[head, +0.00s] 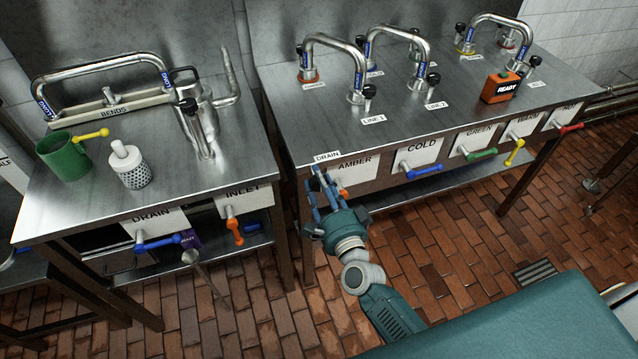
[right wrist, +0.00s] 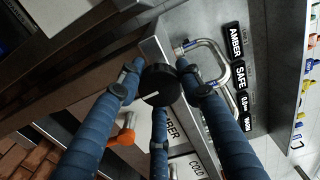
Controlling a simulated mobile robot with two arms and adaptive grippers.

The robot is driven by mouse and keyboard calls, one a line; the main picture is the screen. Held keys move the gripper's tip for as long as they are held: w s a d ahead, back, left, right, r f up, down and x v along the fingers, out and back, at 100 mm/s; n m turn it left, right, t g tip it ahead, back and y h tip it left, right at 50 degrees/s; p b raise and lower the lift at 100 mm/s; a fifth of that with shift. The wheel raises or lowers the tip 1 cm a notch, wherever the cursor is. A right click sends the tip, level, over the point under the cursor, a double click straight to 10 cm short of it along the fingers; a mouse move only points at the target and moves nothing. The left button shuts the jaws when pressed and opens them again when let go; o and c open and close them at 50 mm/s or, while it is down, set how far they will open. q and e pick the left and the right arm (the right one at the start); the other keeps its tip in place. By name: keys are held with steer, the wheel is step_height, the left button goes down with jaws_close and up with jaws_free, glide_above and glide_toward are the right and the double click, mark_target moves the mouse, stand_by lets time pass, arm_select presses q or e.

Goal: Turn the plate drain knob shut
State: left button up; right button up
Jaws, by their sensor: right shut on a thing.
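The plate drain knob (right wrist: 160,85) is a round black knob with a white line on its face, seen in the right wrist view. My right gripper (head: 319,182) is at the front left corner of the right steel bench, just below the white DRAIN label (head: 327,156). Its blue fingers are closed around the knob, as the right wrist view (right wrist: 157,88) shows. In the head view the fingers mostly hide the knob. My left gripper is not in view.
An orange lever (head: 343,191) under the AMBER plate is close beside my right fingers. Blue (head: 418,174), green and yellow levers follow to the right. Bent pipes and an orange READY box (head: 502,87) stand on the bench. The left bench (head: 75,205) holds a green mug (head: 66,157).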

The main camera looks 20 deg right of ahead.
steer(key=shift+w+d+r+m, duration=0.1)
steer(key=shift+d+r+m, duration=0.1)
steer(key=shift+m, duration=0.3)
steer(key=o, duration=1.1)
steer(key=shift+o, duration=0.2)
steer(key=shift+f, duration=0.15)
steer(key=shift+s, duration=0.25)
steer(key=s, duration=1.1)
steer(key=shift+s+d, duration=0.2)
steer(key=shift+s, duration=0.15)
